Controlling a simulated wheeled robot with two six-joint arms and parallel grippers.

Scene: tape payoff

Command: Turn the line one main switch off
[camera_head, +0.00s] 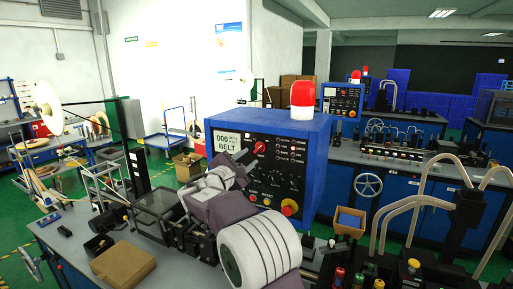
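A blue control box (318,150) stands in the middle of the head view, with a black front panel. A red rotary knob (259,147) shows on the panel, right of a display (228,141) and the word BELT. I cannot read a label naming the main switch. My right arm comes up from the bottom middle, and my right gripper (243,163) is at the panel, just below and left of the red knob. Its fingers are small and dark against the panel, so I cannot tell touching or opening. The arm hides the panel's lower left. My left gripper is not in view.
A red beacon (303,94) tops the box. A red button on a yellow base (289,207) is at the panel's lower right. A similar blue box (341,101) stands behind. A cardboard box (123,264) lies on the bench at left. Pale curved tubes (398,208) rise at right.

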